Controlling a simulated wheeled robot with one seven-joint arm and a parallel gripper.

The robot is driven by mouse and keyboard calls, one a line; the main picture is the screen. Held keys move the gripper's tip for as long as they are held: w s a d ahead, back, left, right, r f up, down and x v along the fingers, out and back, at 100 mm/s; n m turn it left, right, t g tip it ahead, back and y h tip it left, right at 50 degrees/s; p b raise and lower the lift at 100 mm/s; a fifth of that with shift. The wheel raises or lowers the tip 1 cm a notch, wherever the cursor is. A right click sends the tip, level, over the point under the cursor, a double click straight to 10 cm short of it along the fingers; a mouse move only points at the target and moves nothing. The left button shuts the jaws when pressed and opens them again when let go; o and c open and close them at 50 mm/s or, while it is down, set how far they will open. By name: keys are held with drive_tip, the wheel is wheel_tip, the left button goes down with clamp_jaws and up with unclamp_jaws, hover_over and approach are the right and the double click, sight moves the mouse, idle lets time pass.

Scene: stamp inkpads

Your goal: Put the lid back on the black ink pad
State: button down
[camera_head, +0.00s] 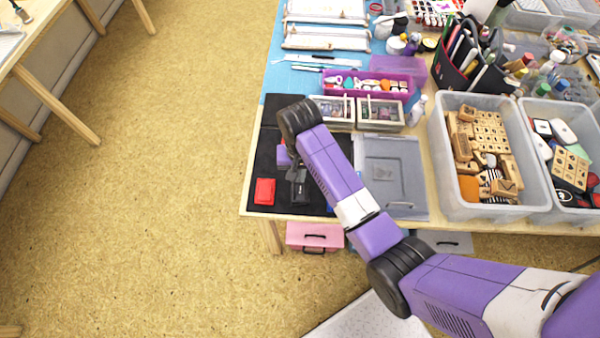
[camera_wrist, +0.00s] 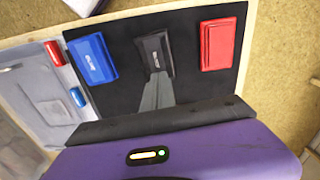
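The black ink pad piece (camera_wrist: 155,47) lies on a black mat (camera_wrist: 200,84), between a blue ink pad (camera_wrist: 93,60) and a red ink pad (camera_wrist: 219,44) in the wrist view. I cannot tell whether this black piece is the lid, the base or both. My gripper (camera_wrist: 158,78) has its grey fingers close together, with their tips at the near edge of the black piece. Whether they grip it is unclear. In the head view my gripper (camera_head: 298,178) is over the mat, by the black piece (camera_head: 300,194). The red ink pad (camera_head: 265,191) lies to the left.
A grey translucent lid (camera_head: 408,180) lies right of the mat. Small red (camera_wrist: 54,53) and blue (camera_wrist: 77,97) items lie beside the blue pad. Crates of wooden stamps (camera_head: 447,185) and a purple tray (camera_head: 335,82) crowd the table. The table's front edge is close.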

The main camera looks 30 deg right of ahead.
drive_tip(key=shift+f+b, duration=0.4)
drive_tip(key=shift+f, duration=0.35)
drive_tip(key=shift+r, duration=0.15)
drive_tip(key=shift+r+p, duration=1.25)
drive_tip(key=shift+p, duration=0.25)
drive_tip(key=shift+r, duration=2.2)
